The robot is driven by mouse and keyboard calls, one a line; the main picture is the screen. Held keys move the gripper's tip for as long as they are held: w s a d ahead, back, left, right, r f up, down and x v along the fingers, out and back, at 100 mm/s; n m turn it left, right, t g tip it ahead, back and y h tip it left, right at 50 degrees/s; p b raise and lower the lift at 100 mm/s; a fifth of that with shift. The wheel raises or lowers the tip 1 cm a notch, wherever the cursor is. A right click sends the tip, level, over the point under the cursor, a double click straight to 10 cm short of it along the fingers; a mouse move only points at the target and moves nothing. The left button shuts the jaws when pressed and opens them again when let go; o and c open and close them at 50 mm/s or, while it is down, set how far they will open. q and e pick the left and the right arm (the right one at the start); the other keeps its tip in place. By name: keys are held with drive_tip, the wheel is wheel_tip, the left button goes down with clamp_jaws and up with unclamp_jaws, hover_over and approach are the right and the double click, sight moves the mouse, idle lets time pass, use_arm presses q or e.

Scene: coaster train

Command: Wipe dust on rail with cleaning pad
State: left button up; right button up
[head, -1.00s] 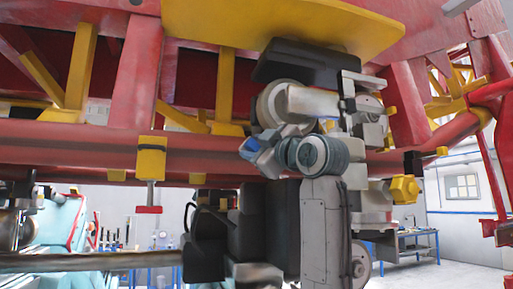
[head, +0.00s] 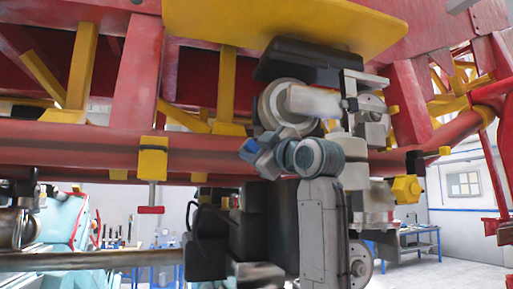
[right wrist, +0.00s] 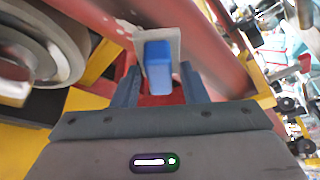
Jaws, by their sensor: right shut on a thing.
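My right gripper (right wrist: 160,82) is shut on a blue cleaning pad (right wrist: 158,58) with a pale grey face. The pad is up against the red rail (right wrist: 210,45), or very close to it; contact is hard to judge. Pale, whitish patches that look like dust (right wrist: 122,28) show on the rail just left of the pad. In the head view, the right gripper (head: 251,151) is small and blue, in front of the long red rail (head: 90,139). The pad is hard to separate from the gripper there.
A large wheel (head: 270,104) sits close to the right gripper and shows at left in the wrist view (right wrist: 62,45). A yellow plate (head: 260,22) hangs above. A yellow clamp (head: 152,158) sits on the rail to the left. A blue workbench (head: 420,240) stands behind.

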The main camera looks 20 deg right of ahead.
drive_tip(key=shift+w+d, duration=0.1)
drive_tip(key=d, duration=0.5)
drive_tip(key=shift+d+r, duration=0.15)
drive_tip(key=shift+r, duration=0.05)
idle(0.7)
drive_tip(key=shift+a+f, duration=0.15)
drive_tip(key=shift+a, duration=2.65)
